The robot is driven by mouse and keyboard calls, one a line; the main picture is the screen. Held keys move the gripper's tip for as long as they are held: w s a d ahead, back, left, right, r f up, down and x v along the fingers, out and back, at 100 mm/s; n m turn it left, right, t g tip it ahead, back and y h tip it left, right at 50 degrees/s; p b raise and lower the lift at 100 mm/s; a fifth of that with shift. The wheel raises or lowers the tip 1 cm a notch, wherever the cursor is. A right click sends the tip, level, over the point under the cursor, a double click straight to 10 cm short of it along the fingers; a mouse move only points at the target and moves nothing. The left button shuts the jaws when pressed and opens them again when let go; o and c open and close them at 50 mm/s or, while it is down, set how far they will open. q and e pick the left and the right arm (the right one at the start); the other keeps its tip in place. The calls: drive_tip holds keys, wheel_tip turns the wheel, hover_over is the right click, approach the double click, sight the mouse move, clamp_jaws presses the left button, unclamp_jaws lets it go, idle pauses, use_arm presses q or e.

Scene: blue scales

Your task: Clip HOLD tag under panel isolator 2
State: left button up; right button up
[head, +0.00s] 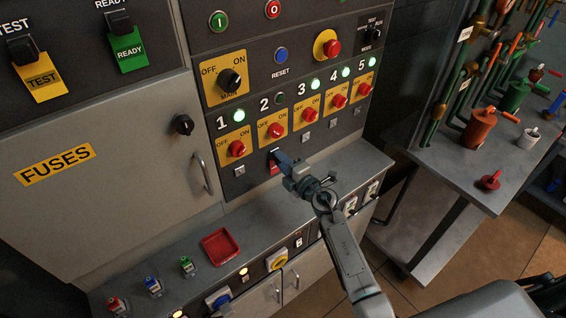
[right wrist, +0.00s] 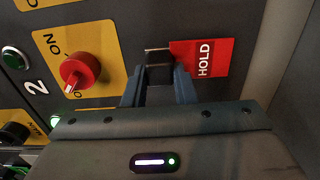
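The red HOLD tag (right wrist: 203,58) lies against the panel at a dark square clip (right wrist: 158,58) under isolator 2 in the right wrist view. The tag (head: 274,168) also shows in the head view, partly hidden by my gripper. Isolator 2's red knob (head: 277,130) sits on a yellow plate; the knob (right wrist: 80,71) shows left of the clip in the wrist view. My right gripper (right wrist: 158,88) has its blue fingers apart, one on each side of the clip; one finger overlaps the tag's edge. It (head: 281,159) reaches the panel from the right. My left gripper is out of view.
A red tray (head: 220,246) sits empty on the grey ledge (head: 190,262) below the panel. Small coloured padlocks (head: 153,286) stand to its left. Neighbouring isolators have empty clips (head: 307,137) beneath them. A bench with valves (head: 480,128) stands at the right.

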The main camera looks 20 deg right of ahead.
drive_tip(key=o, duration=0.5)
drive_tip(key=v, duration=1)
drive_tip(key=shift+s+d+b, duration=0.15)
drive_tip(key=shift+s+b, duration=0.2)
